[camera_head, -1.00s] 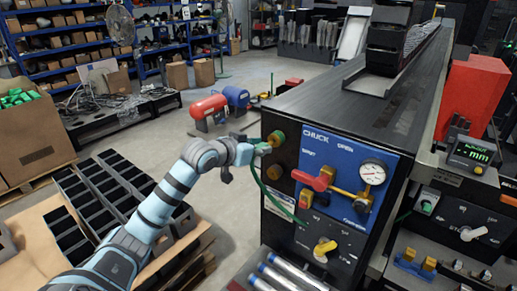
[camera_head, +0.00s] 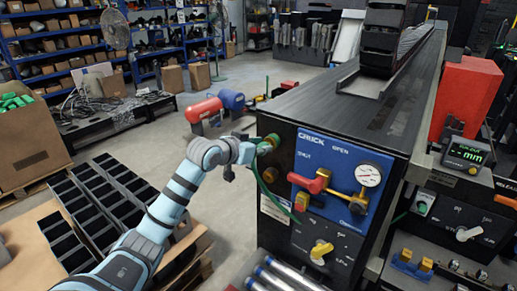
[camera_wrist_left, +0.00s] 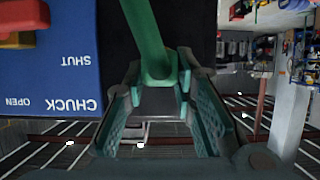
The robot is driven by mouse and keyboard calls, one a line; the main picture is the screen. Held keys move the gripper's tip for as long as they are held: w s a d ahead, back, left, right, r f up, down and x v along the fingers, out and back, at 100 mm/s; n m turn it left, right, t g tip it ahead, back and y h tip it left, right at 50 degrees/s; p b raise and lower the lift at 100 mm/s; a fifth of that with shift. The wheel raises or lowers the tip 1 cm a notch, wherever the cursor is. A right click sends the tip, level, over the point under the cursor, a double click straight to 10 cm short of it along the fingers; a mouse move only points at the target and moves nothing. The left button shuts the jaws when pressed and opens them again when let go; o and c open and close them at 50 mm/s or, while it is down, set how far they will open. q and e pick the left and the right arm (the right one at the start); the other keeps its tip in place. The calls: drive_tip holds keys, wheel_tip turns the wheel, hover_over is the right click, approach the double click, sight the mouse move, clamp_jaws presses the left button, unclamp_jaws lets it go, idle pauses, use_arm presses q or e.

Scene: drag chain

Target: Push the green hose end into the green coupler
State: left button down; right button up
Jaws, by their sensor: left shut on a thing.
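The green coupler (camera_head: 272,140) is a round fitting at the upper left of the black machine's front face in the head view. My left gripper (camera_head: 257,149) is at the coupler. In the left wrist view it (camera_wrist_left: 158,103) is shut on the green hose, close to its end. The green hose (camera_wrist_left: 146,35) runs up out of the jaws in that view. In the head view the hose (camera_head: 268,190) hangs below the gripper and curves right across the panel. I cannot tell whether the hose end is inside the coupler. My right gripper is not in view.
A blue chuck panel (camera_head: 340,180) with a red lever (camera_head: 308,183) and a gauge (camera_head: 369,174) is right of the coupler. A brass fitting (camera_head: 269,174) sits below it. Black bins (camera_head: 105,195) stand at the left. Metal bars (camera_head: 285,275) lie below the machine's front.

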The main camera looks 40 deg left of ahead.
use_arm(q)
drive_tip(key=shift+w, duration=0.2)
idle(0.3)
drive_tip(key=c, duration=1.2)
unclamp_jaws()
drive_tip(key=shift+w, duration=0.1)
drive_tip(key=shift+c, duration=0.2)
drive_tip(key=shift+s, duration=0.2)
drive_tip(key=v, duration=0.7)
drive_tip(key=shift+w+r, duration=0.1)
